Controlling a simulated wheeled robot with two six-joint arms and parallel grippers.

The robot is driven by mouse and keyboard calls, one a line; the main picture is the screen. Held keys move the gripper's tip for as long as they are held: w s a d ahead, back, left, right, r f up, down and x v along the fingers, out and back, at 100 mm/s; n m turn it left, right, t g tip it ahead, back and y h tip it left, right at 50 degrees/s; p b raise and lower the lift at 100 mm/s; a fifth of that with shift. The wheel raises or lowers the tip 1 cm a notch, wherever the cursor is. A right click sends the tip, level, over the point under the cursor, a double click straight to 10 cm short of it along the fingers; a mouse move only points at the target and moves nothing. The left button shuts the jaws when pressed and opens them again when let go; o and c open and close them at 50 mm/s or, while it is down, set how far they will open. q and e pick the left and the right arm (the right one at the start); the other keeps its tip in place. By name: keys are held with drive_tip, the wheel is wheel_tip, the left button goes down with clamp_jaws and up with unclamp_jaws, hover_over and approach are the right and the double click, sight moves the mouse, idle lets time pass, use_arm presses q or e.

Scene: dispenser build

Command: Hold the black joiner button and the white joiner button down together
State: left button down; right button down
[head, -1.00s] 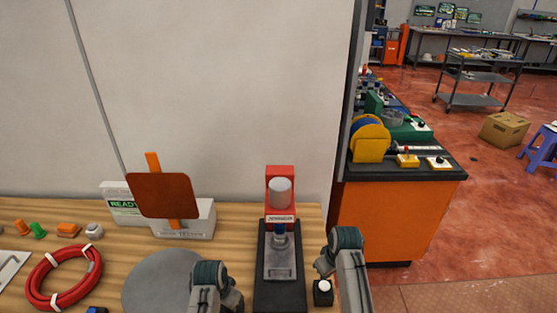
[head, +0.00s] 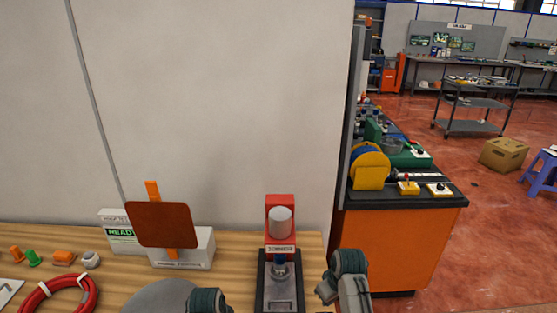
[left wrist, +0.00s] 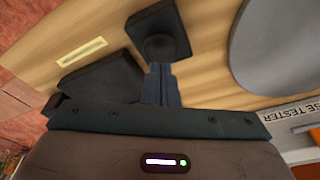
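The black joiner button (left wrist: 160,46) is a dark round button on a square black box in the left wrist view. My left gripper (left wrist: 158,68) has its fingers together, with the tips at the near edge of the button; I cannot tell whether they press it. The joiner (head: 280,222) is a red head with a grey cylinder on a black base (head: 264,295) in the head view. My left arm shows left of it and my right arm right of it. The white joiner button and my right gripper are not in view.
A rusty orange paddle (head: 163,224) stands in front of the white tester box (head: 200,250). A red cable coil (head: 88,292) and a grey disc (head: 160,298) lie on the wooden bench. The wall rises behind. An orange cabinet (head: 390,245) stands to the right.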

use_arm(q)
wheel_tip(320, 180, up, 6)
drive_tip(key=shift+r, duration=0.15)
idle(0.6)
drive_tip(key=shift+s, duration=0.1)
